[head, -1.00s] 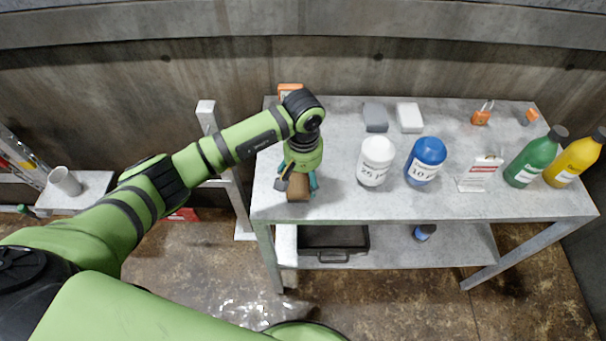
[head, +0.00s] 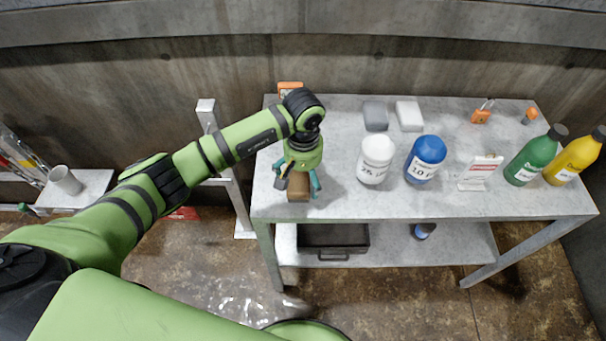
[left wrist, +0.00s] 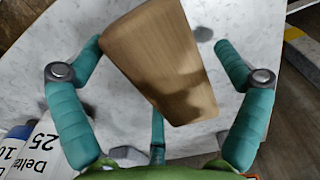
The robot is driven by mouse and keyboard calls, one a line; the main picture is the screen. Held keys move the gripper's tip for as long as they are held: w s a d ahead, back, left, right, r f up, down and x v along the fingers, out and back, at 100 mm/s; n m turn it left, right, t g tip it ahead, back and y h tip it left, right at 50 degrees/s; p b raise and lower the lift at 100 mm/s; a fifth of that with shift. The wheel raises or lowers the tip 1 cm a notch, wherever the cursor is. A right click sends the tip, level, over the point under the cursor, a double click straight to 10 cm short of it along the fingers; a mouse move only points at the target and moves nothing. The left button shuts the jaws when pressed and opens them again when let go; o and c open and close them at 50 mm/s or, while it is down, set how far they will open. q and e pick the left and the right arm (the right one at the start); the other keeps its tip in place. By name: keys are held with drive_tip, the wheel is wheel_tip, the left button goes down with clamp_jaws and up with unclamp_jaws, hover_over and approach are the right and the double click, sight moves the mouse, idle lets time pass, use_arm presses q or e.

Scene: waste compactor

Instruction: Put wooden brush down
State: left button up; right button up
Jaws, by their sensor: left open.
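The wooden brush (head: 298,187) is on the grey metal table near its left front edge, under my left gripper. In the left wrist view the brush (left wrist: 165,60) shows as a brown wooden block, lying tilted between the spread fingers. My left gripper (head: 297,188) points down over the brush. Its teal fingers (left wrist: 160,62) are open, with a gap on each side of the wood. The brush's underside is hidden. My right gripper is not in view.
On the table (head: 330,205) stand a white jar (head: 375,160), a blue jar (head: 425,160), a sign (head: 480,173), a green bottle (head: 535,158) and a yellow bottle (head: 575,158). Grey (head: 375,116) and white (head: 409,116) blocks lie behind. A black tray (head: 333,240) sits on the lower shelf.

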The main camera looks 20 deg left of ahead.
use_arm(q)
wheel_tip(320, 180, up, 12)
drive_tip(key=b, duration=0.2)
drive_tip(key=shift+f+b, duration=0.15)
drive_tip(key=shift+b, duration=0.25)
